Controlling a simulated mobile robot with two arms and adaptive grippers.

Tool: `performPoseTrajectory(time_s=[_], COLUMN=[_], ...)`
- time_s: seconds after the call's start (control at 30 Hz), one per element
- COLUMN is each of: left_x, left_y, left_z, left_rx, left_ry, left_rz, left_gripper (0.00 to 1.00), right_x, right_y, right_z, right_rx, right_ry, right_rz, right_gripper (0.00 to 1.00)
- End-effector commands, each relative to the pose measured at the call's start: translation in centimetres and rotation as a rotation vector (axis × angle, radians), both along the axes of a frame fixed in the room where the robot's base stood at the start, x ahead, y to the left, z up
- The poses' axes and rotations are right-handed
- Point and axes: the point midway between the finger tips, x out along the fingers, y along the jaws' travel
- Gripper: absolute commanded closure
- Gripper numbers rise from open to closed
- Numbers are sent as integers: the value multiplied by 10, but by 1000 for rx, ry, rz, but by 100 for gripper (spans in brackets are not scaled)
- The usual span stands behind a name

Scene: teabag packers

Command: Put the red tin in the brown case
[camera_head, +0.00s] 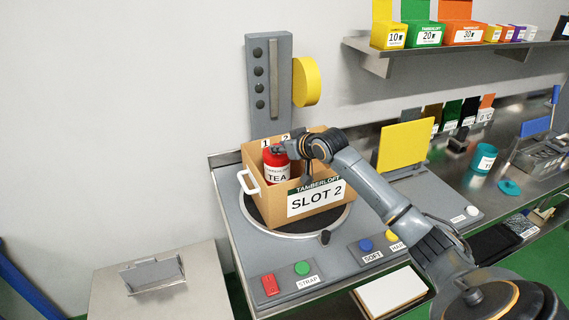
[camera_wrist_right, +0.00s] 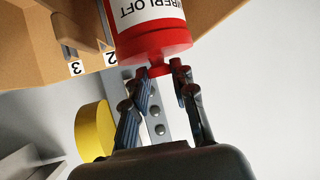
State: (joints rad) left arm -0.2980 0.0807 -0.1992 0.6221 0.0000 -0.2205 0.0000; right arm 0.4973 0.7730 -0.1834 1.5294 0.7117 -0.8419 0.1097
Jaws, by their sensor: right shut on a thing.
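The red tin (camera_head: 273,160) has a white label reading TEA and stands upright in the left part of the brown case (camera_head: 267,211), with its top above the front wall. The case is an open cardboard box marked SLOT 2 on a round turntable. My right gripper (camera_head: 284,149) is at the tin's top. In the right wrist view, the gripper (camera_wrist_right: 161,80) is shut on the knob of the red tin (camera_wrist_right: 155,42), and a wall of the case (camera_wrist_right: 35,60) shows behind. The tin's base is hidden by the case's front wall. My left gripper is not in view.
Number tags 1 and 2 mark the case's back edge. A grey column with a yellow disc (camera_head: 306,82) stands behind it. Coloured buttons (camera_head: 302,268) line the station's front. A yellow panel (camera_head: 405,145) and teal cup (camera_head: 483,158) are to the right.

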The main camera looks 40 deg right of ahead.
Motion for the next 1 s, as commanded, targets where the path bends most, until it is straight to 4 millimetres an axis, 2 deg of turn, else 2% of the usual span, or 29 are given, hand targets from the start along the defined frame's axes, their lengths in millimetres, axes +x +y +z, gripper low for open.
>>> performPoseTrajectory(time_s=[0.4, 1.0], left_x=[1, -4], left_y=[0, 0], left_z=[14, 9], left_rx=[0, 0], left_ry=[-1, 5], left_rz=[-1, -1], left_gripper=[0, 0], right_x=[0, 0], right_y=[0, 0], right_z=[-44, -56], right_rx=[0, -1], right_ry=[-1, -2], right_rz=[-1, 0], right_gripper=[100, 100])
